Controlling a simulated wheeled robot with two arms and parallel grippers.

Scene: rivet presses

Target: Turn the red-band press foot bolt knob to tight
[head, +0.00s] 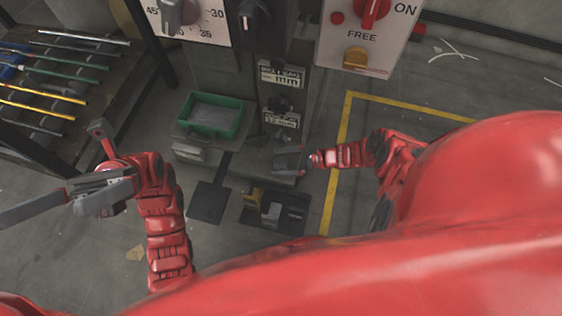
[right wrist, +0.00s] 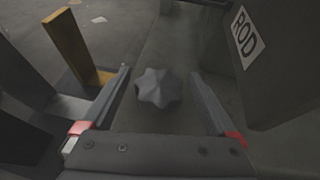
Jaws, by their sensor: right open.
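In the right wrist view a grey, star-shaped knob (right wrist: 158,88) sits between the fingers of my right gripper (right wrist: 161,74). The fingers are open, with a gap visible on both sides of the knob. In the head view my right gripper (head: 290,162) is low at the foot of the press column (head: 282,122), and the knob cannot be made out there. I see no red band clearly. My left gripper (head: 100,192) is at the left, away from the press, and its finger opening is unclear.
A plate marked ROD (right wrist: 243,37) is close at the right of the wrist view. A yellow upright piece (right wrist: 78,45) stands at its left. In the head view a green bin (head: 211,115) stands left of the column, and a rack of rods (head: 50,85) is farther left.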

